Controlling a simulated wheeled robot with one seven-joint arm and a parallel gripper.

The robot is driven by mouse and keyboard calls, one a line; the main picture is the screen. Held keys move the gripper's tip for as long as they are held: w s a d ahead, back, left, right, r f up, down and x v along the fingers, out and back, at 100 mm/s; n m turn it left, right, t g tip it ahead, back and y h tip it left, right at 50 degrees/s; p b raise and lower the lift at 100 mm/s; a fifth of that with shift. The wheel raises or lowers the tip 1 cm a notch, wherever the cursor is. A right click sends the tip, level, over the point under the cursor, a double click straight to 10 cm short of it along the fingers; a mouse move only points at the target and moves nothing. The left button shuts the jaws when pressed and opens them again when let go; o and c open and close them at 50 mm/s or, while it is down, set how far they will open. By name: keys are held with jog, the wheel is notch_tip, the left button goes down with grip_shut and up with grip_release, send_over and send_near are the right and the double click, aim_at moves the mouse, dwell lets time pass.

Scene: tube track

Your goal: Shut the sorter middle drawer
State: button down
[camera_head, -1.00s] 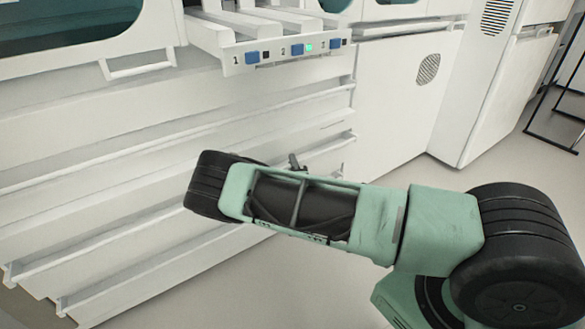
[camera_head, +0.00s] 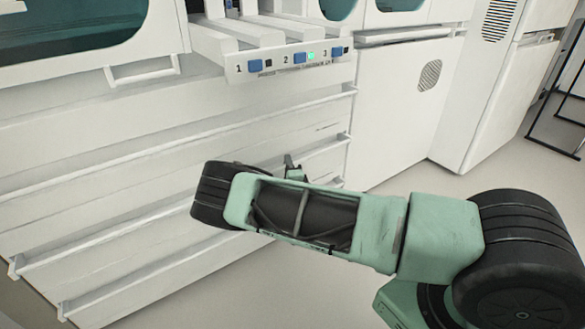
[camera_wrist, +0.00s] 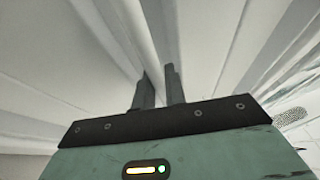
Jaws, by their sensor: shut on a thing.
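The white sorter front (camera_head: 90,140) fills the left of the head view, with long ledge-like drawer handles running across it. The middle drawer's handle ledge (camera_head: 105,240) passes behind my forearm. My gripper (camera_head: 292,170) is mostly hidden behind my arm there, with only a small dark part showing by this ledge. In the wrist view my gripper (camera_wrist: 159,82) has its two dark fingers close together on a white ledge (camera_wrist: 146,45) that runs between them. The drawer's gap is too unclear to tell how far it stands out.
Above the drawers a white rack (camera_head: 290,65) with blue squares numbered 1 to 3 and a green light juts out. A white cabinet (camera_head: 400,110) stands to the right. Grey floor (camera_head: 420,205) is free to the right of the drawers.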

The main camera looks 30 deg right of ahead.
jog(key=shift+w, duration=0.25)
jog(key=c, duration=1.7)
grip_release()
jog(key=p+v, duration=0.5)
jog(key=v, duration=1.2)
jog(key=shift+s, duration=0.15)
